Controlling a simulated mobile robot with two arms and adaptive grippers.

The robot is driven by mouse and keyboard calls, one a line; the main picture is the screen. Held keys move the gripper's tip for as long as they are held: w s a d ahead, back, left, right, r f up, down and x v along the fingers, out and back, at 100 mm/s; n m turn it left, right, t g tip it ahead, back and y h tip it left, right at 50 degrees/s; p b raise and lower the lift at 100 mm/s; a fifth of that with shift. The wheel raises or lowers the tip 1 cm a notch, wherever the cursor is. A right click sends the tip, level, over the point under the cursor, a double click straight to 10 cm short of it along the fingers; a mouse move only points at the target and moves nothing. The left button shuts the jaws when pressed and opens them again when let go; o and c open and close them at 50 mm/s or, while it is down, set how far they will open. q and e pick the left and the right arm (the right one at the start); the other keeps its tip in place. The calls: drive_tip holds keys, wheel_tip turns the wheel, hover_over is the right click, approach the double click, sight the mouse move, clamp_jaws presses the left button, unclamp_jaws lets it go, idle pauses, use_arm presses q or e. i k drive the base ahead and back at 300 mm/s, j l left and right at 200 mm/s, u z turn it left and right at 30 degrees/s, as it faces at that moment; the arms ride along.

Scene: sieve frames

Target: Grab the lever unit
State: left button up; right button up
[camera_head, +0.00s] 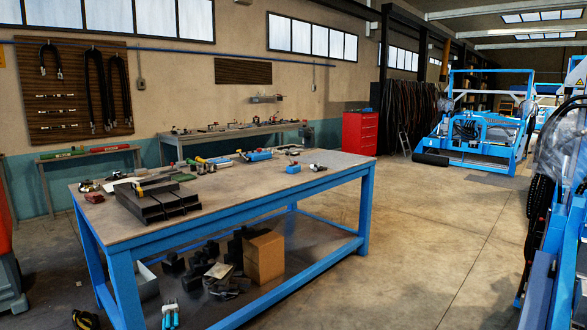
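The lever unit cannot be told apart with certainty at this distance. Several small parts lie on the blue-framed workbench (300,183). Among them are a blue part (257,155) near the back edge, a smaller blue part (293,168), and a small dark and metallic part (318,167) to its right. Dark metal channel profiles (158,203) lie at the bench's near left. Neither of my grippers can be made out in the head view.
A cardboard box (264,256) and dark blocks sit on the bench's lower shelf. A red cabinet (359,133) and a back bench (240,130) stand behind. Blue machinery (480,130) is at the back right. The floor (440,230) right of the bench is clear.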

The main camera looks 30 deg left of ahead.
sight(292, 169)
drive_tip(key=u, duration=0.7)
drive_tip(key=i+j, duration=0.15)
drive_tip(key=j, duration=0.25)
drive_tip(key=i+j, duration=0.15)
drive_tip(key=j, duration=0.2)
drive_tip(key=i+j+z, duration=0.1)
drive_tip(key=j, duration=0.3)
drive_tip(key=i+j+z, duration=0.2)
drive_tip(key=i, duration=0.3)
drive_tip(key=i+j+z, duration=0.2)
drive_tip(key=i, duration=0.3)
drive_tip(key=i+u, duration=0.1)
drive_tip(key=i, duration=0.45)
drive_tip(key=i+l, duration=0.15)
drive_tip(key=i, duration=0.4)
drive_tip(key=j+u, duration=0.05)
